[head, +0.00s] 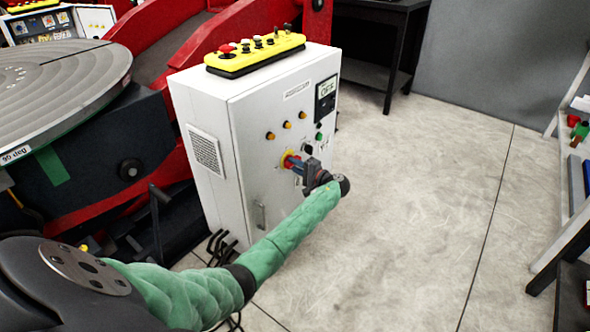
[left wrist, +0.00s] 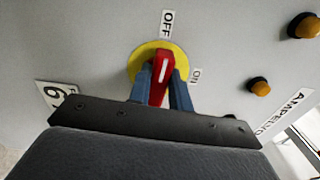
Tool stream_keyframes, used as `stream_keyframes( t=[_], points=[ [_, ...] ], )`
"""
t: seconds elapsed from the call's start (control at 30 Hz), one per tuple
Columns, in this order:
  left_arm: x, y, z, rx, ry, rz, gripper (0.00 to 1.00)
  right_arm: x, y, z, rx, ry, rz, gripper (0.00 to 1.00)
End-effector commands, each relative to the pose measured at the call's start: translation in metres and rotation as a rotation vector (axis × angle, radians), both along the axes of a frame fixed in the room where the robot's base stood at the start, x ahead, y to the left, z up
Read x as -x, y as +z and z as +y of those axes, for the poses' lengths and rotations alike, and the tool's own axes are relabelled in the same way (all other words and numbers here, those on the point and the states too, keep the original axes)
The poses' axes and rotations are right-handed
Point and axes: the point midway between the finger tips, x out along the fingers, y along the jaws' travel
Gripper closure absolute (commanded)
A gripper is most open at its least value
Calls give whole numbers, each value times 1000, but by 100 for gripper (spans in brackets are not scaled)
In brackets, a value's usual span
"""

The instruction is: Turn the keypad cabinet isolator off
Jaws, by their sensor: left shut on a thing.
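The white keypad cabinet (head: 270,185) stands at the centre of the head view. On its front is the isolator, a red handle (left wrist: 163,66) on a round yellow plate (left wrist: 142,60). In the left wrist view the white mark on the handle points toward the OFF label (left wrist: 166,24); the ON label (left wrist: 196,77) is at the right. My left gripper (left wrist: 166,88) is shut on the red handle, with a blue finger on each side. In the head view the left gripper (head: 298,165) partly hides the isolator (head: 287,157). My right gripper is not in view.
Several orange lamps (head: 287,125) and a green button (head: 319,136) are near the isolator. A yellow control box (head: 254,54) lies on top. The floor (head: 430,190) to the right is clear.

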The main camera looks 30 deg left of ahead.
Motion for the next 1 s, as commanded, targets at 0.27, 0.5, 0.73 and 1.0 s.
stream_keyframes(
  t=[0.27, 0.5, 0.73, 1.0],
  points=[
    [1, -4, 0, 6, 2, -64, 100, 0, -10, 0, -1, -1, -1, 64],
    [1, -3, 0, 7, 2, -76, 100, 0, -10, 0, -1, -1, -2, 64],
    [1, -3, 0, 7, 2, -75, 100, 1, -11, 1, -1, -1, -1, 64],
    [1, -2, 0, 7, 1, -76, 58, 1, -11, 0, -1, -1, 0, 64]
  ],
)
